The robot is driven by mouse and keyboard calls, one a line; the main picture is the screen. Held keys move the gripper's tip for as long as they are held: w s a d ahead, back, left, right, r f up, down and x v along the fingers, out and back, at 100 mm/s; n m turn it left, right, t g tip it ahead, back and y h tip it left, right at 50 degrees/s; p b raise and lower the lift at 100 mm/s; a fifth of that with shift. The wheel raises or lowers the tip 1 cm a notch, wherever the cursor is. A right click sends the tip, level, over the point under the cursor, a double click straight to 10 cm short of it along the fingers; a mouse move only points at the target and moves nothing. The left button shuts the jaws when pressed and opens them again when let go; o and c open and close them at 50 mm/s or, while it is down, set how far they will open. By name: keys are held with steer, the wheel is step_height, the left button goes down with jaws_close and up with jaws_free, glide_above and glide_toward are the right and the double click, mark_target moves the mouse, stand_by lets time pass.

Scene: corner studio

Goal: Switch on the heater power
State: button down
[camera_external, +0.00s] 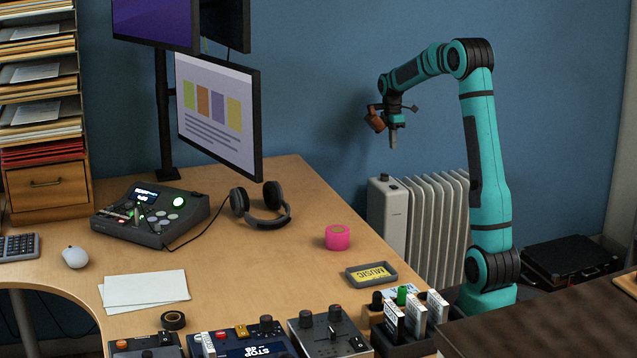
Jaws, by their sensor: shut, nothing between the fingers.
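The heater (432,215) is a pale, ribbed radiator on the floor against the blue wall, behind the desk's right edge. Its left end is a flat panel (387,218) with a dark knob (384,177) on top. Whether a power switch or light is there is too small to tell. My gripper (393,145) hangs pointing down above the heater's left end, apart from it. It is shut and empty. The heater's lower part is hidden by the desk, and its right end is partly behind my arm.
Several control boxes line the front edge. A monitor (218,115) stands left of my gripper.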

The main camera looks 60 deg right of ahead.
mark_target(395, 187)
steer(key=shift+r, duration=0.35)
steer(key=shift+s+a, duration=0.45)
steer(key=shift+s, duration=0.05)
steer(key=f, duration=0.4)
steer(key=s+f, duration=0.1)
steer(key=f, duration=0.4)
steer(key=a+f, duration=0.1)
steer(key=f, duration=0.4)
steer(key=shift+s+a, duration=0.1)
steer(key=shift+s, duration=0.05)
steer(key=shift+f, duration=0.15)
stand_by(0.4)
